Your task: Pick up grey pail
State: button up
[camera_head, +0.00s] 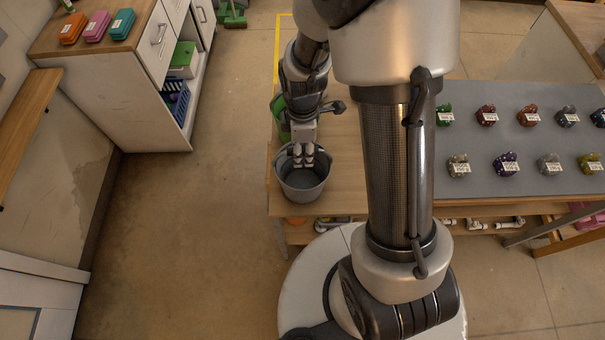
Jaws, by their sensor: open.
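The grey pail (303,187) stands upright on the left end of the wooden table, near its front left corner. Its open top faces up and its inside looks empty apart from my fingers in front of it. My gripper (304,160) points down over the pail's mouth, near the back part of the rim. The fingers are open, and nothing shows between them. From this view I cannot tell whether the fingertips are inside the pail or touching its rim.
A green container (283,113) stands behind the pail, partly hidden by my arm. A grey mat (520,153) with several small tagged items covers the table's right side. A white cabinet (140,95) stands at the left. The floor (205,200) between is clear.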

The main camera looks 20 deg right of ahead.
jog(key=shift+f, duration=0.25)
jog(key=shift+f, duration=0.3)
dwell(0.5)
grip_shut()
dwell(0.4)
dwell(0.3)
